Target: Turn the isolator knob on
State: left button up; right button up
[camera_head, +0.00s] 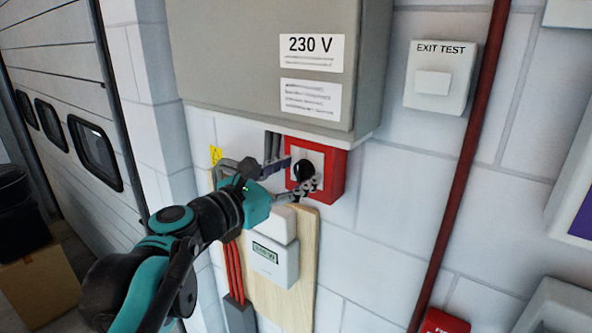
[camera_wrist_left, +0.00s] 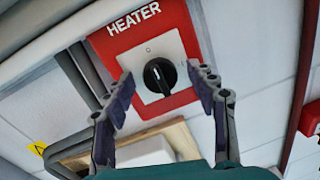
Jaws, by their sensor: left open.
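The isolator is a red box (camera_head: 333,165) under a grey cabinet, with a black rotary knob (camera_head: 301,170) on its pale front plate. In the left wrist view the red box (camera_wrist_left: 118,50) reads HEATER, and the black knob (camera_wrist_left: 159,76) shows a light pointer line. A small round mark is on the plate above the knob. My left gripper (camera_wrist_left: 162,80) is open, with one finger on each side of the knob. Gaps show between knob and fingers in that view; contact cannot be told. In the head view the gripper (camera_head: 304,174) partly covers the box.
The grey cabinet (camera_head: 240,60) labelled 230 V overhangs the red box. Below are a white box (camera_head: 272,262) on a wooden board (camera_head: 306,240) and red cables (camera_head: 233,272). To the right are a red pipe (camera_head: 462,165) and a white EXIT TEST box (camera_head: 438,77).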

pick_arm(q)
jog(key=shift+w, duration=0.1)
jog(key=c, duration=1.2)
jog(key=shift+o, duration=0.2)
jog(key=shift+m, duration=0.4)
jog(key=m, duration=0.3)
jog(key=shift+d+r+m+p, duration=0.1)
jog(key=shift+m+p, duration=0.2)
jog(key=shift+p, duration=0.05)
jog(key=m, duration=0.4)
jog(key=shift+y, duration=0.4)
jog(key=m, duration=0.4)
jog(key=shift+d+y+p, duration=0.15)
jog(key=shift+y+p, duration=0.15)
jog(key=shift+p, duration=0.05)
jog(key=shift+s+m, duration=0.2)
jog(key=shift+m, duration=2.1)
jog(key=shift+f, duration=0.2)
